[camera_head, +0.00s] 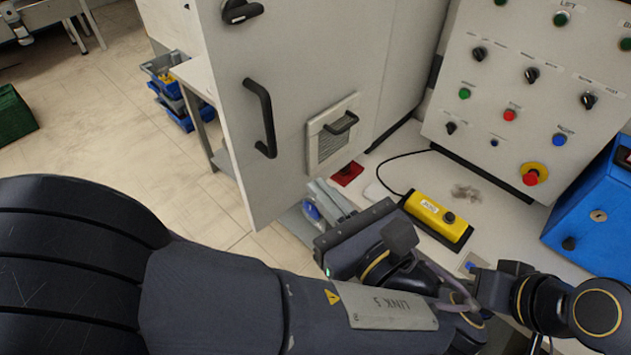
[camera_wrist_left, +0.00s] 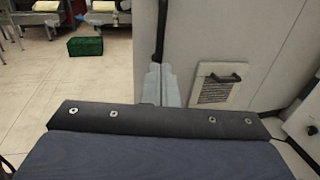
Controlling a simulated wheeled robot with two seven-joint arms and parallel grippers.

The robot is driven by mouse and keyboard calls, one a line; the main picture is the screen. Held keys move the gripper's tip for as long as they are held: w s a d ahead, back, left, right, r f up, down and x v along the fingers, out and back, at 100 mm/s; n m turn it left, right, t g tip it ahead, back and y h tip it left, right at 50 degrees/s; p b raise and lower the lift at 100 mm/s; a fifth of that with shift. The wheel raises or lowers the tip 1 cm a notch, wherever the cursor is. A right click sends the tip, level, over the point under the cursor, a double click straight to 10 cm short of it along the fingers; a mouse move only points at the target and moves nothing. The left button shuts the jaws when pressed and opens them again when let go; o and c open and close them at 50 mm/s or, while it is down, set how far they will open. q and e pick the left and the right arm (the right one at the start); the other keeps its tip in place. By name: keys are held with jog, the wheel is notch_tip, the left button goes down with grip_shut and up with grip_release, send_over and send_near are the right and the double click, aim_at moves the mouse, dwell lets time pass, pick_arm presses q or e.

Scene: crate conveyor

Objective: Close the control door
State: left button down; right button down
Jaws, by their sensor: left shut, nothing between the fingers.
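The pale grey door panel (camera_head: 290,65) stands upright left of centre in the head view. It carries a long black bar handle (camera_head: 262,118) and a vented plate with a small handle (camera_head: 322,148). In the left wrist view, the panel (camera_wrist_left: 225,42) fills the upper right. I cannot tell how far it stands open. My left gripper (camera_head: 322,188) is shut and empty, low in front of the panel near the vented plate. Its grey fingers (camera_wrist_left: 160,72) point at the panel in the left wrist view; contact cannot be told. My right gripper is not clearly visible.
A control panel (camera_head: 515,50) with knobs and buttons stands at the right. A yellow switch box (camera_head: 433,215) and a blue box (camera_head: 595,215) lie on the worktop before it. Blue crates (camera_head: 182,112) and a green crate (camera_head: 14,115) stand left. The floor between is clear.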

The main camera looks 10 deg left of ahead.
aim_at(271, 133)
pick_arm(q)
jog(key=p+x, duration=0.1)
jog(key=x, duration=1.1)
jog(key=shift+f, duration=0.15)
pick_arm(e)
jog(key=shift+r, duration=0.5)
